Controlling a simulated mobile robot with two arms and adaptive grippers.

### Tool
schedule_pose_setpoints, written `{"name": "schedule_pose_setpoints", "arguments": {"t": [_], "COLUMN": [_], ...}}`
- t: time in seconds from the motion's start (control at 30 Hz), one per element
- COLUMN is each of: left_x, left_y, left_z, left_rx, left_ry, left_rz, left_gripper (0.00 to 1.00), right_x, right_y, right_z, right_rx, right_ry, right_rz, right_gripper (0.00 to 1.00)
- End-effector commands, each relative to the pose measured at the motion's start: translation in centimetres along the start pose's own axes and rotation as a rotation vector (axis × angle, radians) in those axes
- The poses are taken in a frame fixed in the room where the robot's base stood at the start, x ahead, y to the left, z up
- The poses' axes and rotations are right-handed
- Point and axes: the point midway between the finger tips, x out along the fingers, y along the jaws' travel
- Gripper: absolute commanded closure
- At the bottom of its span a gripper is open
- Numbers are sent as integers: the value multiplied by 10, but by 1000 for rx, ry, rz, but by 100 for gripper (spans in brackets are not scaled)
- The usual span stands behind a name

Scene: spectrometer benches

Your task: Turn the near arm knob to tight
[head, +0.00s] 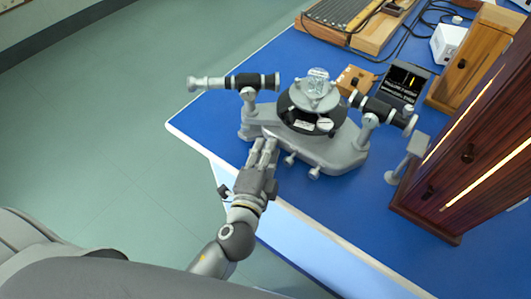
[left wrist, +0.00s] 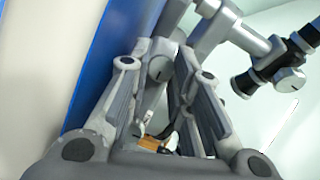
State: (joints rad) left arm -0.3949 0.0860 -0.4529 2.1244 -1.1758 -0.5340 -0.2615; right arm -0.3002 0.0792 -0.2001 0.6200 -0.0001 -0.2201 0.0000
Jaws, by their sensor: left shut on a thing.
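The grey spectrometer (head: 325,150) stands on the blue bench with a glass prism (head: 318,80) on its round table. Its left arm carries a black and grey tube (head: 235,82), which also shows in the left wrist view (left wrist: 270,65). My left gripper (head: 265,147) is at the near left side of the base, below that tube. Its fingers (left wrist: 167,75) are shut on the near arm knob, which they mostly hide. Two other small knobs, one left (head: 290,158) and one right (head: 314,172), stick out of the base's near side, clear of the fingers. The knob's setting cannot be read.
A dark wooden cabinet (head: 470,150) with glowing slits stands at the right. A black open case (head: 405,80), a small wooden box (head: 356,80) and cables lie behind the spectrometer. The bench's near edge runs beneath my left wrist.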

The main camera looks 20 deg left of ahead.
Motion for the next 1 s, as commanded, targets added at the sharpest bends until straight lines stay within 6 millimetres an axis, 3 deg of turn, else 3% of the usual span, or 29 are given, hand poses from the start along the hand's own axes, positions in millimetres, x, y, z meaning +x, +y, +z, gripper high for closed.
{"name": "schedule_pose_setpoints", "arguments": {"t": [0.5,0.53,0.67,1.0], "left_x": [0,0,0,-2], "left_y": [0,0,0,2], "left_z": [-1,-1,-1,0], "left_rx": [18,18,18,17], "left_ry": [3,3,2,0], "left_rz": [-8,-8,-8,-3], "left_gripper": [100,77,61,58], "right_x": [2,2,2,2], "right_y": [0,0,0,2], "right_z": [0,0,0,0], "right_rx": [0,0,0,-1], "right_ry": [0,0,0,0], "right_rz": [0,0,0,3], "right_gripper": [60,60,60,60]}}
